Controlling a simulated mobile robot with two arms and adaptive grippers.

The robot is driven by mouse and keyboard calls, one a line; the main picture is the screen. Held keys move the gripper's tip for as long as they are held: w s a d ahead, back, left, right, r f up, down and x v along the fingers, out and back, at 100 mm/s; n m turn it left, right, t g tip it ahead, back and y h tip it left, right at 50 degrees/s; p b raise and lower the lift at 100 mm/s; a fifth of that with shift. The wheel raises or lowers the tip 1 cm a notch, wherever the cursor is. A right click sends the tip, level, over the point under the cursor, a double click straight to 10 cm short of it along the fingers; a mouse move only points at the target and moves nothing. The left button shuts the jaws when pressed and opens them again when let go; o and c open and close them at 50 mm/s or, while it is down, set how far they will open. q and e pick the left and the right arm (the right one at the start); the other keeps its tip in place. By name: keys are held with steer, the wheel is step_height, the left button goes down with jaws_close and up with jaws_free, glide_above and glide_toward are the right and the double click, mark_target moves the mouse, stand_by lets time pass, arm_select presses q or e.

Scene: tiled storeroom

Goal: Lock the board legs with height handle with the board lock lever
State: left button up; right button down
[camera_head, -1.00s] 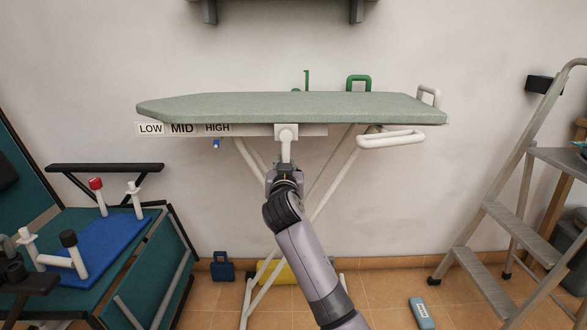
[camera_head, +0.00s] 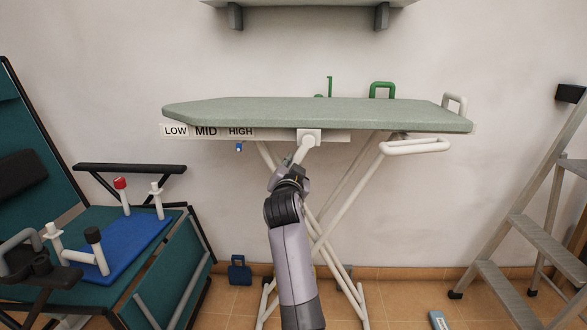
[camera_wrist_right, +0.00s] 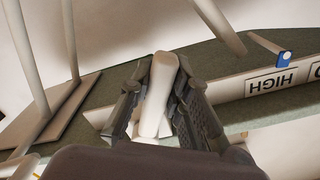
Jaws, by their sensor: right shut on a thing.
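The green ironing board (camera_head: 330,112) stands on crossed white legs (camera_head: 350,210). A strip under its front edge reads LOW, MID (camera_head: 206,131) and HIGH. A white handle (camera_head: 303,152) hangs from a square white block (camera_head: 309,138) right of HIGH, its lower end tilted left. My right gripper (camera_head: 291,174) is shut on this handle; the right wrist view shows the handle (camera_wrist_right: 158,92) between the fingers. A small blue-tipped lever (camera_head: 239,147) hangs below HIGH, apart from the gripper, and shows in the wrist view (camera_wrist_right: 284,58). My left gripper is not in view.
A teal bench (camera_head: 185,255) with a blue mat (camera_head: 120,247) and pegs stands at left. A step ladder (camera_head: 545,245) stands at right. A blue padlock-shaped object (camera_head: 239,270) is on the floor by the wall.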

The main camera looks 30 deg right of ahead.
steer(key=shift+r, duration=0.1)
steer(key=c, duration=1.5)
jaws_free()
steer(key=v, duration=0.7)
steer(key=shift+s+a, duration=0.15)
steer(key=shift+s, duration=0.1)
